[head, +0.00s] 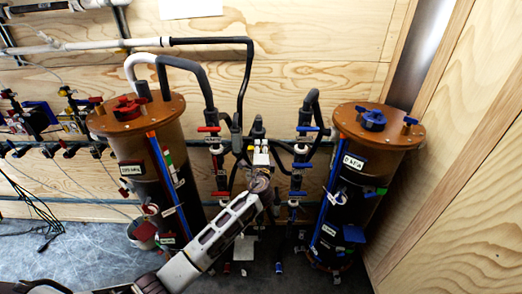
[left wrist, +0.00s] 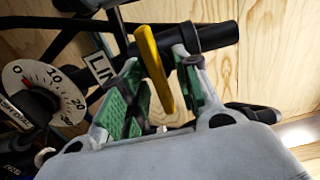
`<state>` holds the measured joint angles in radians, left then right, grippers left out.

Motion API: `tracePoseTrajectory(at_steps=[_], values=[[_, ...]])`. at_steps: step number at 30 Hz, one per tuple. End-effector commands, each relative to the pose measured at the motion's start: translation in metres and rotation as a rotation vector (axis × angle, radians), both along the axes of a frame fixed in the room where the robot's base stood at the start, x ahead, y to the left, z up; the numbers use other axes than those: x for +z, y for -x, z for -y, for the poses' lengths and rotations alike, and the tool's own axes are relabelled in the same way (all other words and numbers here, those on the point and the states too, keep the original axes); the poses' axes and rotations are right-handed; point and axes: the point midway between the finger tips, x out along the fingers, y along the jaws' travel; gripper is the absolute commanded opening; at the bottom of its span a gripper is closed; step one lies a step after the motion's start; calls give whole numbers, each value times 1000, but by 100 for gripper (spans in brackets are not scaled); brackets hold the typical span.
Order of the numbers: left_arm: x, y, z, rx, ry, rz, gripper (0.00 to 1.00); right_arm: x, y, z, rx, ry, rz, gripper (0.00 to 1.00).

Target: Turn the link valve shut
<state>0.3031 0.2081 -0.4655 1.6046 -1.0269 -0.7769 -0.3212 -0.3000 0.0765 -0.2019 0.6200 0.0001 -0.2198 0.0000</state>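The link valve's yellow lever (left wrist: 155,68) shows in the left wrist view, on a black pipe (left wrist: 205,38) beside a white label (left wrist: 103,68) that reads "LIN", the rest hidden. My left gripper (left wrist: 158,88) has its green-padded fingers apart, one on each side of the lever. Some gap shows between the left pad and the lever; contact at the right finger is unclear. In the head view my left gripper (head: 261,160) reaches the pipework between the two filters and hides the valve there. My right gripper is not in view.
A brown-lidded filter with a red knob (head: 127,108) stands left, and one with a blue knob (head: 372,119) stands right. Red-handled valves (head: 209,129) and blue-handled valves (head: 307,129) flank my gripper closely. A round dial gauge (left wrist: 45,95) sits left of the lever.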

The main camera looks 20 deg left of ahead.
Motion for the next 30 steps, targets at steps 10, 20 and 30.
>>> tracePoseTrajectory(at_steps=[10, 20, 30], values=[[0, 9, 2, 0, 2, 2, 32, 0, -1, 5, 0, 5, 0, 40], [-1, 38, 11, -1, 1, -1, 32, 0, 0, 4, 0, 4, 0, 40], [0, 73, 21, -1, 1, -1, 32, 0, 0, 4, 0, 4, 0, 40]])
